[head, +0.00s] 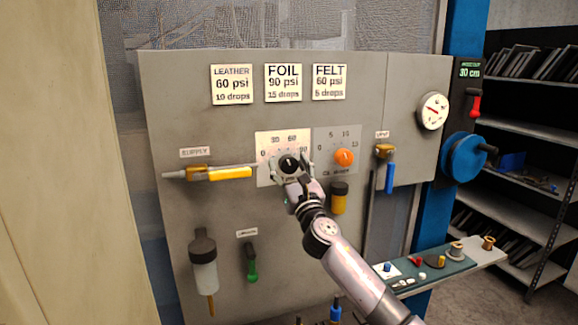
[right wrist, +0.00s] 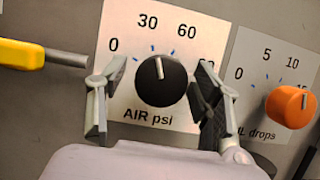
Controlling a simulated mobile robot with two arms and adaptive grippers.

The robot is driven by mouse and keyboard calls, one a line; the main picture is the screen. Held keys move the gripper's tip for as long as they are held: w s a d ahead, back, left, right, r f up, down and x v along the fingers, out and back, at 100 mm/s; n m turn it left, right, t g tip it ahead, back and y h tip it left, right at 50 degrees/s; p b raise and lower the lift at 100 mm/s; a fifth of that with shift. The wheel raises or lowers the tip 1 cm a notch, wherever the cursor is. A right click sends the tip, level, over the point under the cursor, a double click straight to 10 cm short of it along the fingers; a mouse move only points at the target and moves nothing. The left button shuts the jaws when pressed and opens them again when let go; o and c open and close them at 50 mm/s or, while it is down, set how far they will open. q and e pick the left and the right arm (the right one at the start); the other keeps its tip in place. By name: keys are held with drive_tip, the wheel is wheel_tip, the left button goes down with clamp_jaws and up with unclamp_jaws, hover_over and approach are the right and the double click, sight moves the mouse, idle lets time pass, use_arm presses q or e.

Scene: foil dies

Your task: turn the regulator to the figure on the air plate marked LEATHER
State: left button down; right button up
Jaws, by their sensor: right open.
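The regulator is a black round knob (right wrist: 161,82) on a pale plate marked AIR psi (right wrist: 147,116). Its white pointer line points up and slightly left, near the 30 and left of the 60. In the head view the knob (head: 289,164) is partly covered by my right gripper (head: 290,167). In the right wrist view my right gripper (right wrist: 158,95) is open, one finger on each side of the knob, with gaps between fingers and knob. The LEATHER card (head: 232,85) reads 60 psi and 10 drops. My left gripper is not in view.
Right of the AIR plate is an orange oil-drops knob (head: 344,157). A yellow-handled supply lever (head: 215,173) is to the left. FOIL (head: 283,83) and FELT (head: 329,82) cards hang above. A gauge (head: 433,111) and blue wheel (head: 461,159) are at right.

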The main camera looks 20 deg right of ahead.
drive_tip(key=shift+c, duration=0.5)
drive_tip(key=c, duration=1.1)
